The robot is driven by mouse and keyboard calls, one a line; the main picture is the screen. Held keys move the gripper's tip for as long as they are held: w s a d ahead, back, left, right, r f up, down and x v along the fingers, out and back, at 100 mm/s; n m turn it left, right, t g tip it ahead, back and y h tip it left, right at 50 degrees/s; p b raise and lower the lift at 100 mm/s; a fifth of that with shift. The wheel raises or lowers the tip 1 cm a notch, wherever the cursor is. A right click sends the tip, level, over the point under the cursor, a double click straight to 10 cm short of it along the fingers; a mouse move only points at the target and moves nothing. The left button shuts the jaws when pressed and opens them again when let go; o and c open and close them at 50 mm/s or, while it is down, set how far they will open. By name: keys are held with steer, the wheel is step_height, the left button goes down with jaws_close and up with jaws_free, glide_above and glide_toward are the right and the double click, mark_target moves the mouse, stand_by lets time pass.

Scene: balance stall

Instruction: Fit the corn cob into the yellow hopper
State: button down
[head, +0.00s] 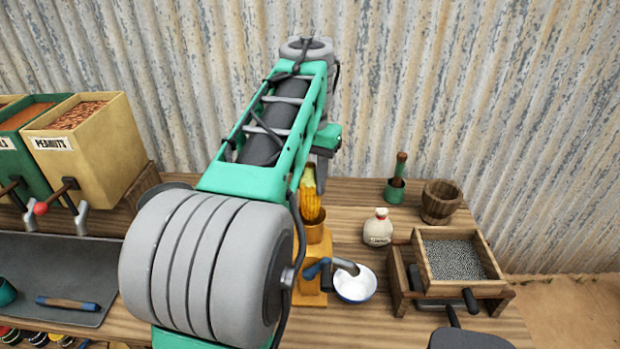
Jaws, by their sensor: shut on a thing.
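The yellow corn cob (312,206) hangs near upright, with its lower end at the mouth of the yellow hopper (318,235). I cannot tell how far the cob sits inside the hopper. My gripper (309,172) is shut on the upper end of the cob and is mostly hidden behind my own arm. The hopper tops a yellow mill with a blue-handled crank (317,268) and a grey spout on the wooden table. My arm hides the left side of the mill.
A white bowl (369,287) stands under the spout. A peanuts bin (124,150) stands left.

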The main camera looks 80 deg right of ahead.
steer(key=shift+f+b, duration=1.3)
steer(key=shift+f, duration=0.1)
steer(key=shift+f, duration=0.1)
